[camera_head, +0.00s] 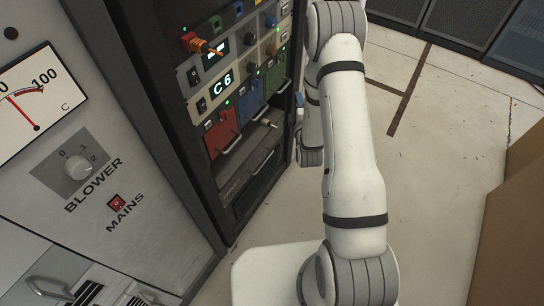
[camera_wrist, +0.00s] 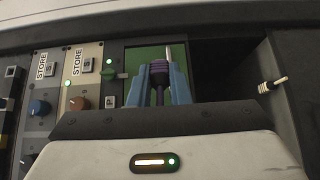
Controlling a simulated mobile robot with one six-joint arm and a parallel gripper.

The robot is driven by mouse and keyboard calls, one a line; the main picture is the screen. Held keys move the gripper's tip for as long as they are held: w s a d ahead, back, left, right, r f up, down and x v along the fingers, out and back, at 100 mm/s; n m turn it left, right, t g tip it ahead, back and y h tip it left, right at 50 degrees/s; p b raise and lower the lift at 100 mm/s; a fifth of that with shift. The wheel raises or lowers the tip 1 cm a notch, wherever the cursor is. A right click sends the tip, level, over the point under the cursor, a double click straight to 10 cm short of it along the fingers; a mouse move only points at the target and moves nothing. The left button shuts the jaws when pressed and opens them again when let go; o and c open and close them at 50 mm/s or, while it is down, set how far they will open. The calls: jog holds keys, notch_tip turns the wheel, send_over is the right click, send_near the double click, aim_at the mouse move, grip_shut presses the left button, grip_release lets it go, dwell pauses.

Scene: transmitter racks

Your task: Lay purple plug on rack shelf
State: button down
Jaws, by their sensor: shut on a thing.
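The purple plug (camera_wrist: 158,70) is in the wrist view, ribbed, with a dark thinner part towards my gripper. My gripper (camera_wrist: 159,84) has its blue fingers shut on it, in front of a green panel (camera_wrist: 141,58). I cannot tell whether the plug touches the panel. The rack shelf is a dark recess (camera_wrist: 222,68) to the right of the gripper in the wrist view. In the head view the shelf (camera_head: 252,140) is below the coloured modules. The head view does not clearly show my gripper or the purple plug, which are behind my arm.
A pale plug (camera_wrist: 272,85) is at the right of the recess, and a pale plug (camera_head: 268,123) also shows by the shelf in the head view. An orange plug (camera_head: 207,45) sticks out of a red socket higher up. Knobs and switches (camera_wrist: 78,103) are left of the gripper. Open floor (camera_head: 440,180) is right of my arm.

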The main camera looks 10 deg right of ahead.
jog(key=shift+a, duration=0.2)
jog(key=shift+w+a+f+y+b, duration=0.1)
jog(key=shift+a+f+y+b, duration=0.1)
jog(key=shift+f+y+b, duration=0.2)
jog(key=s+a+f+n+g+y+b, duration=0.4)
jog(key=s+f+n+g+b, duration=0.15)
jog(key=f+b, duration=0.25)
jog(key=s+a+f+n+g+y+b, duration=0.4)
jog(key=s+f+n+g+b, duration=0.15)
jog(key=f+b, duration=0.3)
jog(key=shift+m, duration=0.3)
jog(key=shift+w+a+f, duration=0.1)
jog(key=shift+w+a, duration=1.45)
jog(key=shift+a, duration=0.45)
jog(key=shift+w+a+f, duration=0.1)
jog(key=shift+w+a, duration=1.45)
jog(key=shift+a, duration=0.4)
jog(key=shift+w+a+f, duration=0.1)
jog(key=shift+w+a, duration=1.45)
jog(key=shift+a, duration=0.45)
jog(key=c, duration=1.3)
grip_release()
